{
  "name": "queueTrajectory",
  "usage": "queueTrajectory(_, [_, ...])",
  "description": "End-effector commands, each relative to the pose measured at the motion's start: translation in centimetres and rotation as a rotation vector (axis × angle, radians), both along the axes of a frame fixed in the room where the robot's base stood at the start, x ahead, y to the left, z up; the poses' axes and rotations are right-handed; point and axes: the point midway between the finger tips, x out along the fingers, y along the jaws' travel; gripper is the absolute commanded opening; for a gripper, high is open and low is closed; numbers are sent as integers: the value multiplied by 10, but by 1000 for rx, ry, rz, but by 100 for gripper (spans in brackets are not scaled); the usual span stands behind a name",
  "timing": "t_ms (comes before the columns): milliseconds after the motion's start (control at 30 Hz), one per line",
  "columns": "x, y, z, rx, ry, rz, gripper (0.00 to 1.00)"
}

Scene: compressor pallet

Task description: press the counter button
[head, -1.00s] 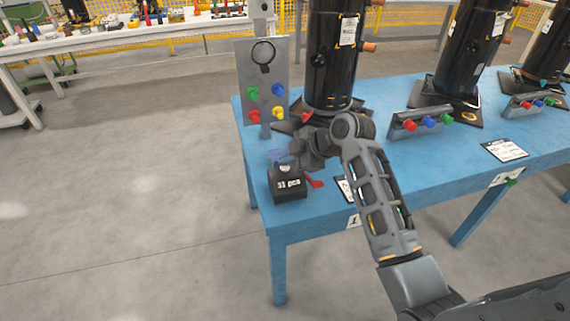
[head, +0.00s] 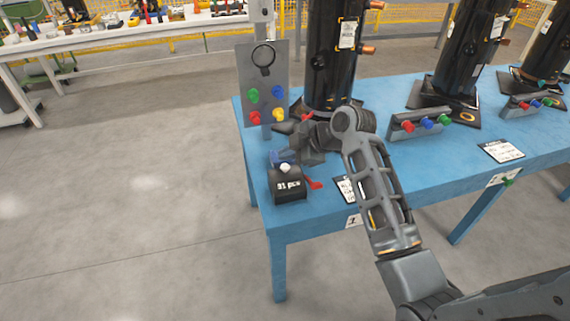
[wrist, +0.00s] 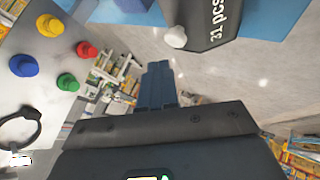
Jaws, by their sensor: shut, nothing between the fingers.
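The counter is a black box (head: 289,187) with a white "31 pcs" readout, standing on the near left corner of the blue table. A white button (head: 285,168) sits on its top. In the wrist view the counter (wrist: 212,22) is at the top right, and its white button (wrist: 175,38) shows just beyond the fingers. My gripper (head: 281,157) is shut and empty, its blue fingers beside and just behind the button in the head view. The fingers (wrist: 158,72) look apart from the button in the wrist view.
A grey panel (head: 249,85) with coloured knobs and a hanging ring stands behind my gripper. A black compressor (head: 333,60) is close by. A red lever (head: 315,183) is at the counter's right side. The blue table (head: 420,165) also bears knob rails and cards.

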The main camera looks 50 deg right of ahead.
Motion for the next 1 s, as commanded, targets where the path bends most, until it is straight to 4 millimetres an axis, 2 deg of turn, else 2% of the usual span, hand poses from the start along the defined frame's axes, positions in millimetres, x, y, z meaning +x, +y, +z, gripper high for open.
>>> queueTrajectory(33, [0,0,9,-1,0,1,0])
queueTrajectory(400, [0,0,41,-1,-1,0,0])
queueTrajectory(1000, [0,0,42,0,-1,-1,0])
